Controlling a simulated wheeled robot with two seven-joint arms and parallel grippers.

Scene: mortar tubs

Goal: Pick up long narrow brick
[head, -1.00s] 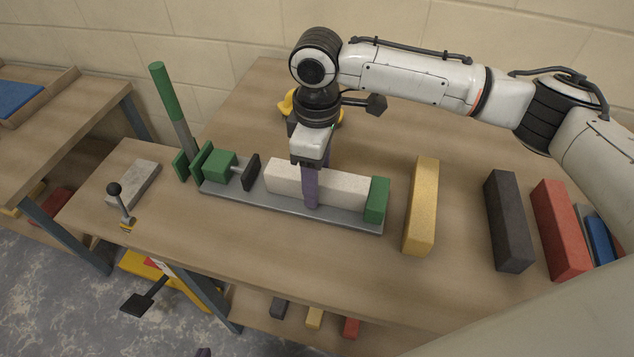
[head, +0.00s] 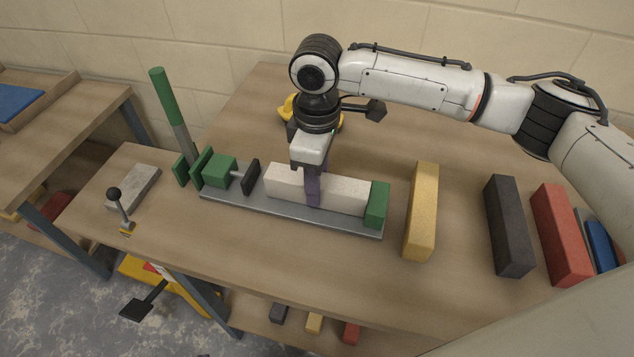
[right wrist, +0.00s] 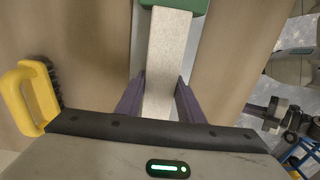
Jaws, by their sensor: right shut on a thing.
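A long narrow off-white brick (head: 345,196) lies along the grey bed (head: 285,210) of a green clamp, its right end by the green end block (head: 377,205). The black jaw plate (head: 251,177) stands beside its left end with a small gap. My right gripper (head: 313,188) reaches down from above and is shut on the brick near its middle, with one purple finger on each long side. In the right wrist view the brick (right wrist: 167,60) runs up between both fingers to the green block (right wrist: 175,5). I cannot see the brick lifted off the bed. My left gripper is out of view.
A yellow brick (head: 421,212), a dark grey brick (head: 508,226) and a red brick (head: 561,234) lie to the right. The clamp's upright green handle (head: 163,95) is on the left. A yellow-handled brush (right wrist: 30,95) is behind the gripper. The table front is clear.

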